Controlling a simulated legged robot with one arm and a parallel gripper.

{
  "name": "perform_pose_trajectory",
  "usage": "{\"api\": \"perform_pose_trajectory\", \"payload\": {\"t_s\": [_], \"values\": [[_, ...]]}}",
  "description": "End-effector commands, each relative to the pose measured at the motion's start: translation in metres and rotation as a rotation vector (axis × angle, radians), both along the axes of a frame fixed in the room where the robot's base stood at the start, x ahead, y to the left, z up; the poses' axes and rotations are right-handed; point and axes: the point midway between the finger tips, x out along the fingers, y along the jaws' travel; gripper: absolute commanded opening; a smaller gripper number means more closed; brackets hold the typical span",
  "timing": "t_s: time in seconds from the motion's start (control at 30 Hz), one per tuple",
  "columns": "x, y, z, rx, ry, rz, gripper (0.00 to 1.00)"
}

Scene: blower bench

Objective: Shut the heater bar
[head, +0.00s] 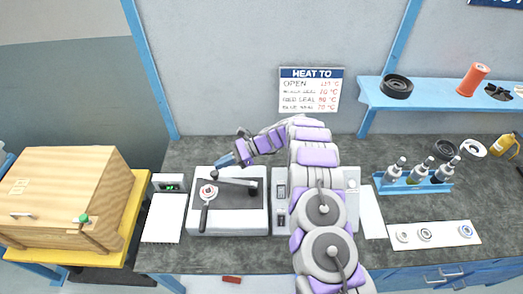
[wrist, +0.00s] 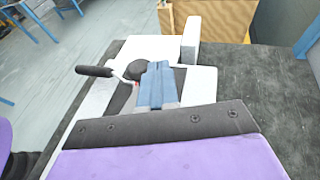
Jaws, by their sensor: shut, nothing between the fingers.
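The heater (head: 228,222) is a white box with a dark recessed top, on the bench left of my arm. A grey bar (head: 236,181), which looks like the heater bar, lies across its far part. A dark round knob stands near its right end. I cannot tell if the bar is fully shut. A dark-handled round piece with a red centre (head: 207,194) lies at the heater's left; its black handle (wrist: 95,71) shows in the wrist view. My gripper (head: 224,161) is shut and empty, just above and behind the bar; its blue fingers (wrist: 157,86) hide part of the heater in the wrist view.
A small box with a green display (head: 168,182) and a white sheet (head: 164,218) lie left of the heater. A wooden crate (head: 70,190) stands further left. Bottles in a blue rack (head: 415,184) and a white strip with rings (head: 432,234) lie right of my arm.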

Motion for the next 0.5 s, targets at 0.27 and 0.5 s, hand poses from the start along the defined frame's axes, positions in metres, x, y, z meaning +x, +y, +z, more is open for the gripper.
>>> {"api": "perform_pose_trajectory", "payload": {"t_s": [0.27, 0.5], "values": [[-0.011, 0.006, 0.001, 0.0, -0.003, -0.001, 0.0], [-0.017, 0.008, 0.0, -0.001, -0.002, -0.003, 0.0]]}}
